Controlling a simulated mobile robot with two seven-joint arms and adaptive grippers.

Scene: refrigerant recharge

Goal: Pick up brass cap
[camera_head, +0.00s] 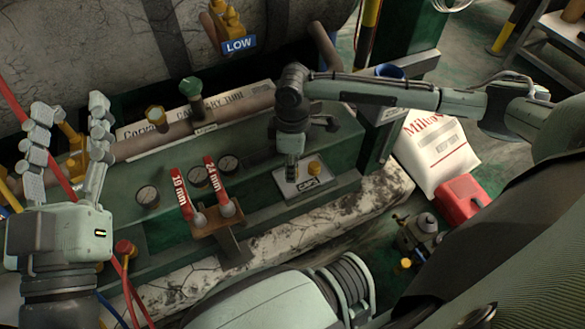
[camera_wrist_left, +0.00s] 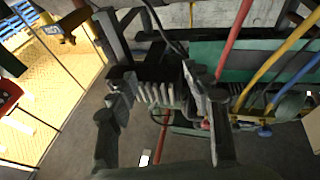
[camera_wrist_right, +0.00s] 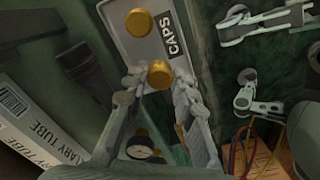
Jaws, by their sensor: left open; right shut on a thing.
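My right gripper (camera_head: 292,172) points down over the left part of the white tray labelled CAPS (camera_head: 318,184). In the right wrist view, the right gripper (camera_wrist_right: 158,82) is shut on a brass cap (camera_wrist_right: 160,74). I cannot tell whether that cap is clear of the tray. A second brass cap (camera_head: 314,168) stands on the tray, and it also shows in the right wrist view (camera_wrist_right: 138,22). The held cap is hidden in the head view. My left gripper (camera_head: 70,115) is open, fingers up, at the far left, away from the tray.
Two red-handled wrenches, marked 19 mm (camera_head: 182,195) and 24 mm (camera_head: 218,184), stand in a brown holder left of the tray. Several gauges (camera_head: 148,196) sit on the green bench. A pipe with a green-topped valve (camera_head: 192,88) runs behind. Red hoses (camera_head: 60,165) pass near my left gripper.

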